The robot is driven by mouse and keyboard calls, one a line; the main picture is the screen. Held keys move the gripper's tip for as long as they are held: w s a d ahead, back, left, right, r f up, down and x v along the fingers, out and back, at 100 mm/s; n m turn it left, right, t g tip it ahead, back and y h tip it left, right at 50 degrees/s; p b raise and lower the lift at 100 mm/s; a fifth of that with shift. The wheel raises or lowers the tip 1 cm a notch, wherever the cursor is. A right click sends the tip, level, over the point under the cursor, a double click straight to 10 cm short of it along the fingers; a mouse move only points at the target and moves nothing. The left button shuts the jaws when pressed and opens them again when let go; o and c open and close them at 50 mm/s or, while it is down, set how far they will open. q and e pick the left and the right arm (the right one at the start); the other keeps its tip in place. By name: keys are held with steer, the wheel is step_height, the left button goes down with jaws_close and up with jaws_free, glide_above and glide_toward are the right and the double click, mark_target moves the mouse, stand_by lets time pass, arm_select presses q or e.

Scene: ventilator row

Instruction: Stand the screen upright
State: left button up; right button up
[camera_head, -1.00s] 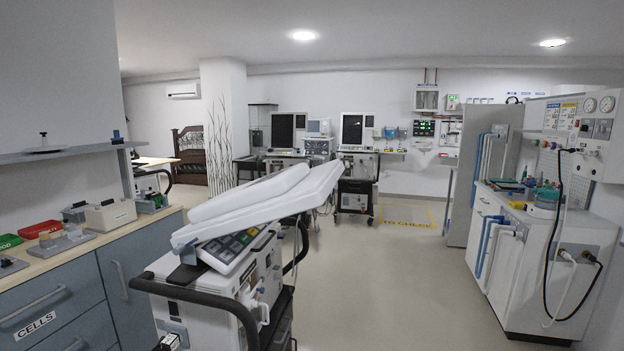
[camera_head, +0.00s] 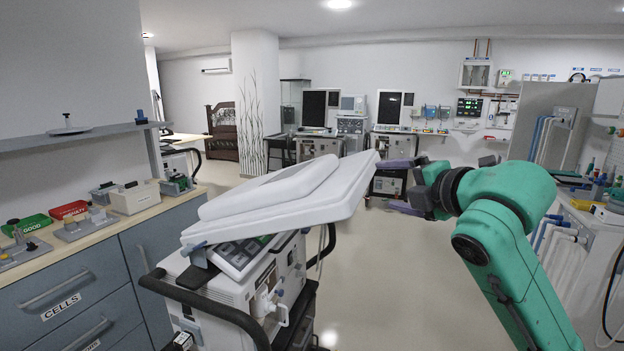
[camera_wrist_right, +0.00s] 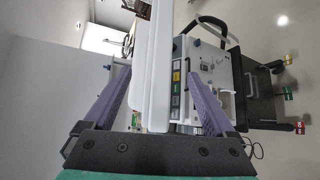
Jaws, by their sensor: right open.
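The screen (camera_head: 300,205) is a white flat panel seen from its back. It leans far over, close to flat, above the ventilator cart (camera_head: 215,310), with its right end higher than its left. My right gripper (camera_head: 388,186) is open at the screen's raised right end. In the right wrist view the screen (camera_wrist_right: 152,65) runs between the two purple fingers, with a gap showing on the right side. Contact on the left side cannot be told. The keypad (camera_wrist_right: 176,80) shows beside the screen. My left gripper is not in view.
The cart's black handle rail (camera_head: 195,305) curves round its front. A blue-grey cabinet (camera_head: 70,290) with trays on top stands close on the left. Other ventilators (camera_head: 318,147) stand at the back wall. A gas bench (camera_head: 590,225) is on the right. Open floor lies behind the cart.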

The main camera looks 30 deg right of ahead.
mark_target(362, 181)
steer(key=p+x, duration=0.2)
steer(key=x, duration=0.4)
steer(key=p+x, duration=0.2)
steer(key=x, duration=0.5)
steer(key=shift+w+d+r, duration=0.1)
steer(key=shift+r, duration=0.15)
steer(key=shift+w+f+p, duration=0.25)
steer(key=shift+w+p, duration=0.05)
steer(key=shift+p, duration=0.05)
jaws_close()
